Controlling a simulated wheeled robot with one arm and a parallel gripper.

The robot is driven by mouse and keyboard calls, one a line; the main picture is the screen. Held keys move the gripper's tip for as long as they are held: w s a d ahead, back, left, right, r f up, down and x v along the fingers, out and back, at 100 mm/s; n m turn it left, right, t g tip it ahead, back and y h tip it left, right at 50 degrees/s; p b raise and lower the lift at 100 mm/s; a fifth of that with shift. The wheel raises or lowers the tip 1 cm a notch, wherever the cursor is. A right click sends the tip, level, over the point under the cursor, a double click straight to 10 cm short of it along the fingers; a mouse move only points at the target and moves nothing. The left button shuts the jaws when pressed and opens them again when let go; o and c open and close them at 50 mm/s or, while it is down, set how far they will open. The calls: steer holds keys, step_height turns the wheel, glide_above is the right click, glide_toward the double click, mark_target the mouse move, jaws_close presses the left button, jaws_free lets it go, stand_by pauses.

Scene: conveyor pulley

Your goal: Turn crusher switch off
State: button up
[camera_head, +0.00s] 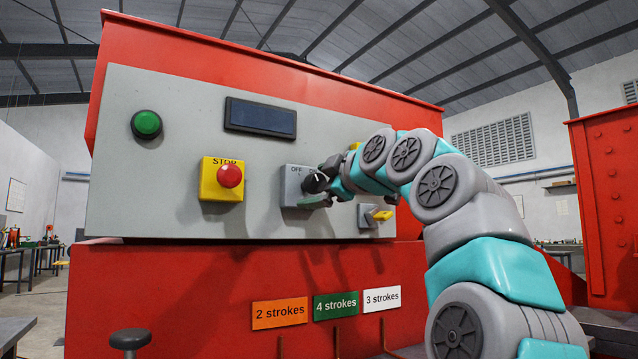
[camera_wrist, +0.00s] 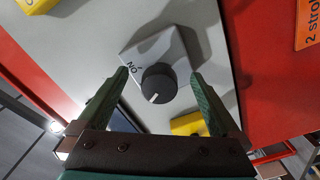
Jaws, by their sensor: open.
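The crusher switch is a round dark knob (camera_wrist: 158,82) on a grey square plate (camera_head: 294,200). OFF is printed at the plate's upper left in the head view. ON shows beside the knob in the wrist view. The knob's white mark points down and slightly left there, away from the ON label. The OFF label is not visible in the wrist view. My gripper (camera_wrist: 160,76) is open, with one green finger on each side of the knob. Gaps show between fingers and knob. In the head view my gripper (camera_head: 322,186) partly covers the switch.
Stroke labels (camera_head: 336,305) sit below.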

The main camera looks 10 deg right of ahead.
steer(key=shift+b+v, duration=0.5)
steer(key=shift+v, duration=0.55)
steer(key=b+v, duration=0.1)
steer(key=v, duration=0.3)
steer(key=shift+s+d+b, duration=0.1)
steer(key=shift+s+b, duration=0.2)
steer(key=shift+s, duration=0.1)
